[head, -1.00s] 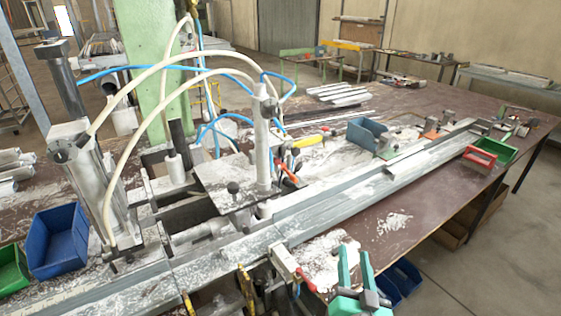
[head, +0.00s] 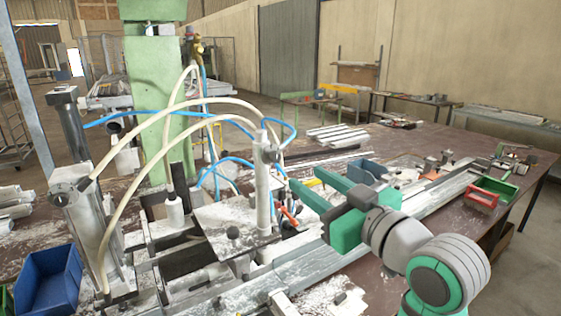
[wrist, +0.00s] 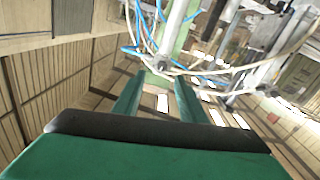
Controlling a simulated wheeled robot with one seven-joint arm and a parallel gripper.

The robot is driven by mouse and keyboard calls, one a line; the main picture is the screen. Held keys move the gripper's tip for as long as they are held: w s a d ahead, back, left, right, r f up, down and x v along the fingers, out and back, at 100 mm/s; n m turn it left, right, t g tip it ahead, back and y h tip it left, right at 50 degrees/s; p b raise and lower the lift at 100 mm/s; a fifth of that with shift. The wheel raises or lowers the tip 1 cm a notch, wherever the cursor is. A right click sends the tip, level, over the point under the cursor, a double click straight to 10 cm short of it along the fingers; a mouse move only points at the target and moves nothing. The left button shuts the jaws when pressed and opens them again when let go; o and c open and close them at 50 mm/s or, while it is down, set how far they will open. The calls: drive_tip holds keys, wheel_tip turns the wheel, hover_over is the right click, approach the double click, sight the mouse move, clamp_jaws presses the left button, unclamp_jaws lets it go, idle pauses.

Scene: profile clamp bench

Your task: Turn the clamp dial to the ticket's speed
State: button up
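My gripper (head: 308,178) is raised over the bench at the right of the clamp machine, pointing left toward its pale upright post (head: 263,205). Its two green fingers are apart with nothing between them; they also show apart in the wrist view (wrist: 160,76). A small round grey fitting (head: 270,156) sits near the top of the post, left of the fingertips and apart from them. A black knob (head: 232,232) stands on the flat plate (head: 215,220). I cannot tell which part is the clamp dial, and I cannot make out a ticket or any speed marking.
Cream and blue hoses (head: 215,98) arch over the machine near the post. A green column (head: 165,100) stands behind. A blue bin (head: 48,282) is at the front left; a green bin (head: 497,187) and red bin (head: 481,198) are at the right. Long metal profiles lie along the bench.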

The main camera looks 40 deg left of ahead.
sight(277, 158)
drive_tip(key=x, duration=1.1)
drive_tip(key=shift+s+r, duration=0.2)
drive_tip(key=shift+s, duration=0.05)
clamp_jaws()
